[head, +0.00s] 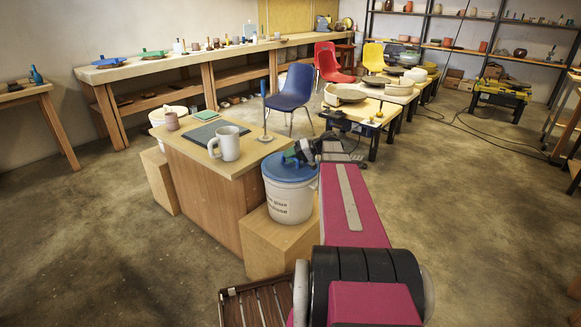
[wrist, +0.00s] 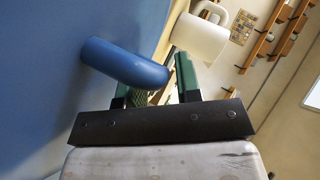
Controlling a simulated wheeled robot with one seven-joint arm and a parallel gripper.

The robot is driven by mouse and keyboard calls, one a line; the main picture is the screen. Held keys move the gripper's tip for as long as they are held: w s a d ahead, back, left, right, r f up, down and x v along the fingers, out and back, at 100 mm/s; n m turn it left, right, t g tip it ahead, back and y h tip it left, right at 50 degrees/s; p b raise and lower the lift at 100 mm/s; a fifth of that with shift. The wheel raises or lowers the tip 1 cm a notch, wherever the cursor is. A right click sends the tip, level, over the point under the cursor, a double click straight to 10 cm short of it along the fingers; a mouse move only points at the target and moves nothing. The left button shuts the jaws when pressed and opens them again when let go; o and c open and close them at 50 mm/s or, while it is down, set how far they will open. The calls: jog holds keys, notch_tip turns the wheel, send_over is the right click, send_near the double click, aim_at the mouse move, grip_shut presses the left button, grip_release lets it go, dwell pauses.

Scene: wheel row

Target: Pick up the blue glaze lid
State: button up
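The blue glaze lid (head: 280,170) sits on a white bucket (head: 290,200) with dark lettering, beside the wooden table. In the wrist view the lid (wrist: 40,80) fills the left side, and its rounded blue handle (wrist: 125,62) reaches across in front of my fingers. My gripper (head: 300,152) is at the lid's top right in the head view. In the wrist view my gripper's green fingers (wrist: 160,78) are apart, with the handle at the gap and partly covering the left finger. I cannot tell whether either finger touches it.
Open floor lies to the right (head: 480,210).

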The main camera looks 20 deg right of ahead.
grip_shut()
jog(key=shift+r, duration=0.2)
